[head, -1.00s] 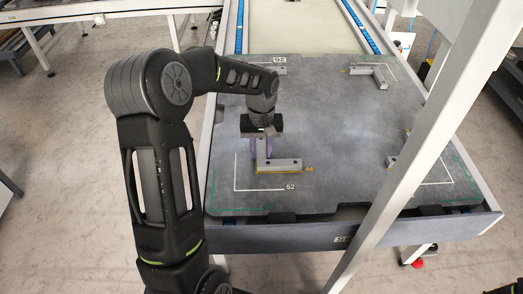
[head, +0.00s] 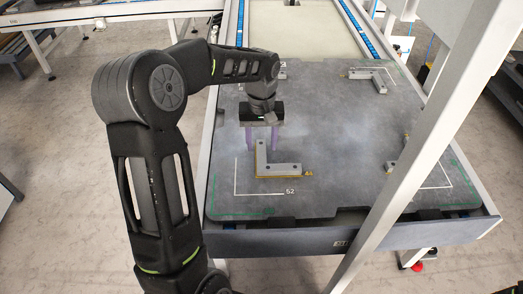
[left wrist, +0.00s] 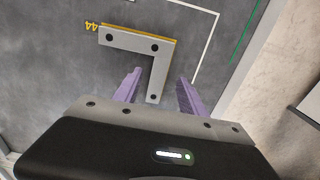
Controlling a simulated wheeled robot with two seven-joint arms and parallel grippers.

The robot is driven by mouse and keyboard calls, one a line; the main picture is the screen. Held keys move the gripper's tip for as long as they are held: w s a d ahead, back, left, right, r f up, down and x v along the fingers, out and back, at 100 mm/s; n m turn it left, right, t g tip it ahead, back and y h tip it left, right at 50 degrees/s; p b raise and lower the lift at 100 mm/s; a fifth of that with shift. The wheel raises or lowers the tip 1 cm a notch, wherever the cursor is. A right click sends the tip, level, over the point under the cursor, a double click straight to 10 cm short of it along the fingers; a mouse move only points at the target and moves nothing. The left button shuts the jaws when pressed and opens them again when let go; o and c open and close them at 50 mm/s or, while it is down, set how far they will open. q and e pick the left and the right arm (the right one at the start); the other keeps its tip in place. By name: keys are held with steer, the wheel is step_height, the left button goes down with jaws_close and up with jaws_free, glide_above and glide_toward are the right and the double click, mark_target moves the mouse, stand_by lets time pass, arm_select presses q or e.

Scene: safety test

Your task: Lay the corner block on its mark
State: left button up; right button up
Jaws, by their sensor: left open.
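A grey L-shaped corner block (head: 283,169) lies flat on the dark plate (head: 330,130), along a yellow edge line labelled 44. It also shows in the left wrist view (left wrist: 133,41). A white corner line labelled 52 (head: 236,178) lies outside the block, to its left and front, with a gap between them. My left gripper (head: 262,145) is open and empty, its purple fingers above and behind the block's upright leg. In the left wrist view the fingers (left wrist: 158,80) stand on either side of that leg's end. My right gripper is not in view.
Other grey corner blocks lie near the back right (head: 381,82) and right side (head: 391,166) of the plate, with white lines nearby. A pale slanted post (head: 420,160) crosses in front of the plate's right part. The plate's middle is clear.

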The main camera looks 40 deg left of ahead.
arm_select(q)
step_height(320, 180, up, 6)
steer(key=shift+r+p, duration=0.2)
steer(key=shift+p, duration=0.1)
steer(key=shift+s, duration=0.1)
stand_by(1.6)
